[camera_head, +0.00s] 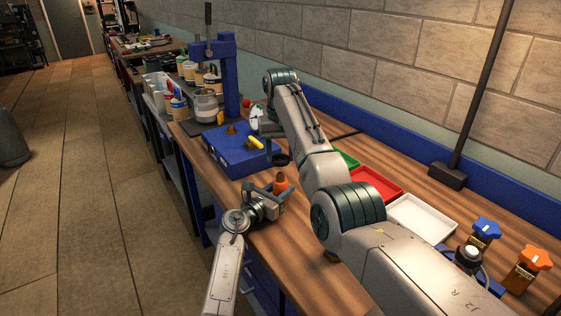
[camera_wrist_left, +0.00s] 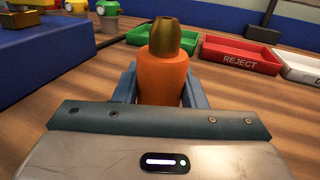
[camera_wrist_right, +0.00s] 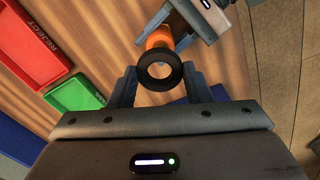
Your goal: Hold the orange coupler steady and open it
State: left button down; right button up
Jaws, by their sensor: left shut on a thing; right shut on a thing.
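The orange coupler (camera_head: 281,182) stands upright near the bench's front edge, with a brass-coloured domed top in the left wrist view (camera_wrist_left: 164,75). My left gripper (camera_head: 279,190) is shut around its orange body. My right gripper (camera_head: 276,152) is shut on a dark ring-shaped part (camera_head: 282,159), which shows its round hole in the right wrist view (camera_wrist_right: 159,72). The head and left wrist views show this part apart from the coupler. In the right wrist view the ring covers much of the coupler (camera_wrist_right: 156,38). The right fingers are small and partly hidden in the head view.
A blue box (camera_head: 235,155) with brass and yellow parts on it stands just beyond the grippers. A blue press (camera_head: 229,75) stands farther back. Blue-knobbed and orange-knobbed valves stand at right.

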pick_arm(q)
jog(key=c, duration=0.8)
grip_release()
jog(key=shift+s, duration=0.1)
